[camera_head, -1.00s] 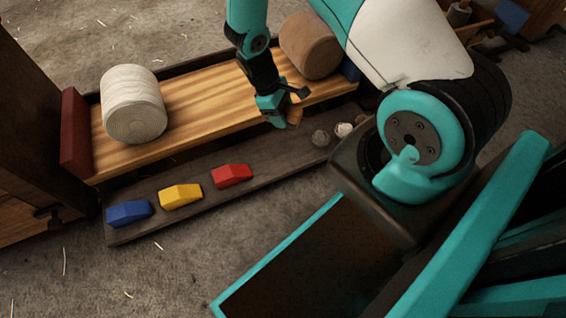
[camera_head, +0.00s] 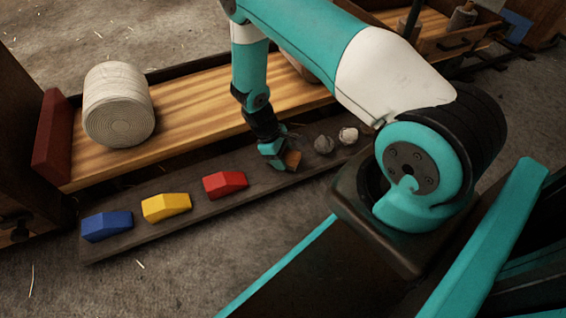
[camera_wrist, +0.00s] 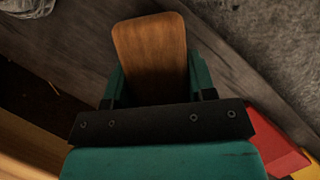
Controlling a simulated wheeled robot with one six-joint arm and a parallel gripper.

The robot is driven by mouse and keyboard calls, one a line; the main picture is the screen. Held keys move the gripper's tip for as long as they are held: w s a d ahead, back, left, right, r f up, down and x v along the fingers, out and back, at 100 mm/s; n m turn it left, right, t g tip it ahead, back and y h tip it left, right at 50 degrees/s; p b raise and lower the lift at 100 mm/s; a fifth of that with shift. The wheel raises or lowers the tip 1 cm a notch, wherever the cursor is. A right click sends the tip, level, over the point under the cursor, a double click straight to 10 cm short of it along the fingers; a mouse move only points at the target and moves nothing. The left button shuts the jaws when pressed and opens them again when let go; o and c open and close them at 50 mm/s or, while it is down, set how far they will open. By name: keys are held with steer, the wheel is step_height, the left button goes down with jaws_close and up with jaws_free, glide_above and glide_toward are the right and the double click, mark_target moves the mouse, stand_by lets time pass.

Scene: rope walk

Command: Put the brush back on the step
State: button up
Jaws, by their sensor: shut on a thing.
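The brush shows as a brown wooden block (camera_head: 293,158) at my gripper (camera_head: 277,155) in the head view. In the wrist view its flat wooden face (camera_wrist: 150,55) fills the space between my gripper's fingers (camera_wrist: 157,82), which are shut on it. The step appears to be the long dark low plank (camera_head: 203,204) in front of the striped bench. The brush is over or on the plank, between the red block and the grey balls; I cannot tell whether it touches. Any bristles are hidden.
Blue (camera_head: 106,226), yellow (camera_head: 166,207) and red (camera_head: 226,184) blocks lie along the plank to the left. A dark grey ball (camera_head: 324,145) and a paler one (camera_head: 348,135) lie to the right. A rope roll (camera_head: 118,104) stands on the bench (camera_head: 195,105).

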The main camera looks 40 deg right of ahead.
steer(key=shift+f, duration=0.7)
steer(key=shift+f, duration=0.15)
steer(key=o, duration=1)
steer(key=shift+o, duration=0.2)
